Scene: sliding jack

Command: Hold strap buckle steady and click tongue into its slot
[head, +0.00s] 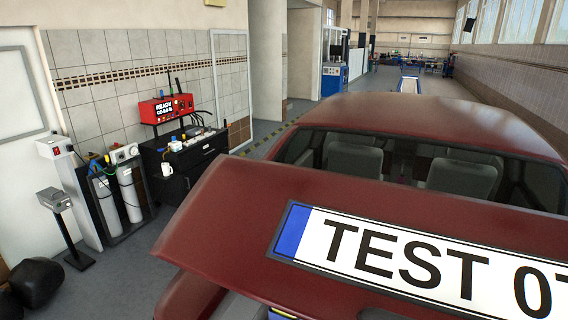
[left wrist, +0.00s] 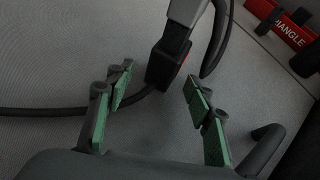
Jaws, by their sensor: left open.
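In the left wrist view, a dark block that looks like the strap buckle (left wrist: 165,68) lies on a grey surface, with a small red patch on its right side. A grey piece (left wrist: 183,14) comes down from the top edge to the block; I cannot tell whether it is the tongue or whether it is seated in the slot. My left gripper (left wrist: 159,79) is open, its green-padded fingers apart on either side of the block's near end, with no clear contact. The head view shows no gripper and no buckle. My right gripper is not seen.
A black cord or strap (left wrist: 50,112) runs from the left toward the block. A dark curved piece (left wrist: 220,40) hangs to its right. A red triangle case (left wrist: 283,22) lies at upper right. In the head view, a raised red car lid (head: 235,212) with a plate fills the front.

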